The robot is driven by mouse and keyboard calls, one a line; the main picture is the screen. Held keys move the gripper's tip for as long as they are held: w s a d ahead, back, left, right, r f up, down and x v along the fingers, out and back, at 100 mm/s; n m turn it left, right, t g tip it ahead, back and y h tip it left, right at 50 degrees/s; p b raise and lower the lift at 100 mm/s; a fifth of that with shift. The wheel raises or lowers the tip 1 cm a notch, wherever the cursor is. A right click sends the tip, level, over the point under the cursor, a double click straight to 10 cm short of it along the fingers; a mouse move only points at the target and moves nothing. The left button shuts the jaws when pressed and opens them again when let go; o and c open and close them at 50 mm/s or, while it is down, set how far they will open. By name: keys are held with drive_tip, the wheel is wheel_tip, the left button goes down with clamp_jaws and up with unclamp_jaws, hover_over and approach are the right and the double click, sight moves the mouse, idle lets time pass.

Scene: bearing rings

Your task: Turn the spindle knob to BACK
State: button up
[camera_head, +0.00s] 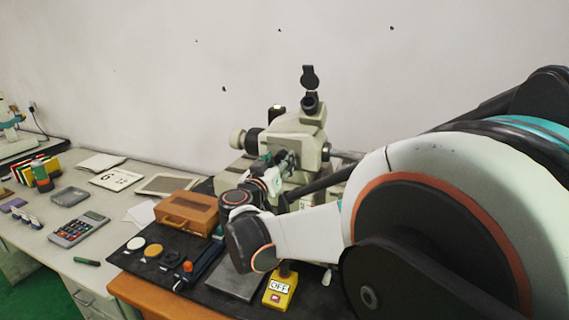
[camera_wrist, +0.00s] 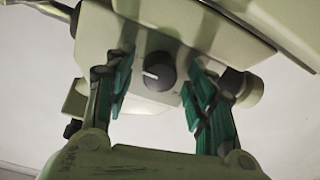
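The spindle knob (camera_wrist: 160,72) is a dark round knob on a pale panel of the machine, and it shows in the wrist view. A short white pointer line on it points to the picture's left, slightly upward. No readable label shows around it. My gripper (camera_wrist: 159,88) is open, with one green-padded finger on each side of the knob and a gap to both. In the head view, my gripper (camera_head: 284,162) is close to the front of the cream machine (camera_head: 300,128). The knob is hidden there behind my gripper and arm.
A yellow box (camera_head: 280,290) marked OFF sits on the dark mat below my arm. A brown wooden case (camera_head: 187,212) stands left of the arm, with round discs beside it. The wall behind is bare.

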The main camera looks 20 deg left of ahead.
drive_tip(key=c, duration=1)
drive_tip(key=shift+n, duration=0.4)
drive_tip(key=n+p, duration=0.1)
drive_tip(key=n, duration=0.3)
drive_tip(key=shift+r, duration=0.1)
drive_tip(key=n, duration=0.8)
drive_tip(key=shift+n+h+p, duration=0.3)
drive_tip(key=shift+n+p, duration=0.1)
drive_tip(key=shift+n, duration=1.9)
